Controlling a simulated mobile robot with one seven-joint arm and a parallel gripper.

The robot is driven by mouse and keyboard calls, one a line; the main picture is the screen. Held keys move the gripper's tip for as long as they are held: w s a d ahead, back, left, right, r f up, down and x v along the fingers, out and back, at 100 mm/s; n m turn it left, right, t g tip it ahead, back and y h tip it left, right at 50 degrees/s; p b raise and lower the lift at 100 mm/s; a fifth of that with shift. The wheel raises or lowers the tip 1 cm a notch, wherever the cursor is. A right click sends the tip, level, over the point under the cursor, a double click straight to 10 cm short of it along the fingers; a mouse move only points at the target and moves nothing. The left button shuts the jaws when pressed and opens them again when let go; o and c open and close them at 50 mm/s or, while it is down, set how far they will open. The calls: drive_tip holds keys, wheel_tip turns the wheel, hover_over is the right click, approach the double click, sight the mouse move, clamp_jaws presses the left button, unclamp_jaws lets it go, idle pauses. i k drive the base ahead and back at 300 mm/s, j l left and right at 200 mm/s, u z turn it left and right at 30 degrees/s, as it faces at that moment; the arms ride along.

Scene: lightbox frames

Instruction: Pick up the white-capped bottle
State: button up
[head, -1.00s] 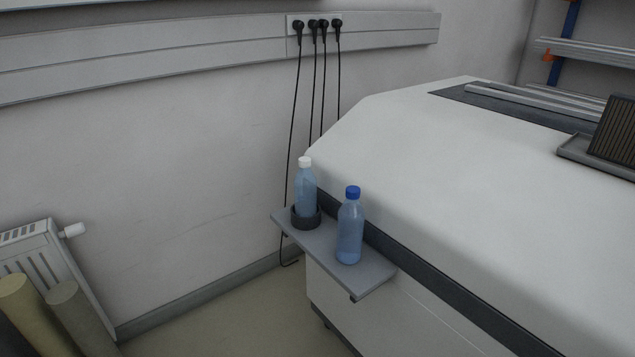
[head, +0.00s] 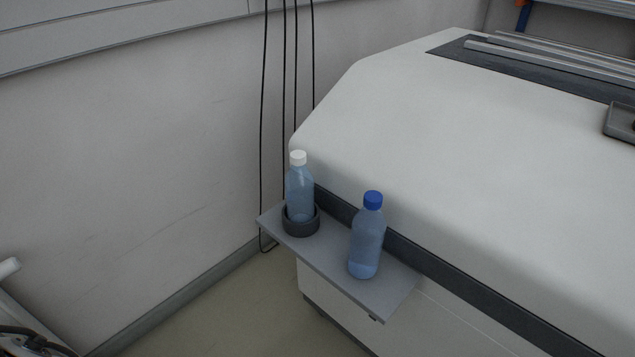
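The white-capped bottle (head: 299,190) is clear bluish plastic and stands upright at the far left end of a small grey shelf (head: 328,262). Its base sits inside a dark round holder (head: 301,225), which hides the bottom of the bottle. A similar bottle with a blue cap (head: 367,238) stands upright on the same shelf, nearer and to the right, outside the holder. The two bottles are apart. My gripper is not in view.
The shelf is fixed to the side of a large white machine (head: 440,140) with a dark band. Black cables (head: 284,100) hang down the wall behind the white-capped bottle. Floor (head: 225,310) shows free to the left below the shelf.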

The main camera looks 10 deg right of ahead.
sight(299, 181)
drive_tip(key=i+j+z, duration=0.15)
drive_tip(key=j, duration=0.15)
drive_tip(key=i+j+z, duration=0.1)
drive_tip(key=j, duration=0.25)
drive_tip(key=i+j+z, duration=0.15)
drive_tip(key=j, duration=0.2)
drive_tip(key=i+j+z, duration=0.15)
drive_tip(key=j, duration=0.25)
drive_tip(key=i+j+z, duration=0.1)
drive_tip(key=j, duration=0.25)
drive_tip(key=i, duration=0.15)
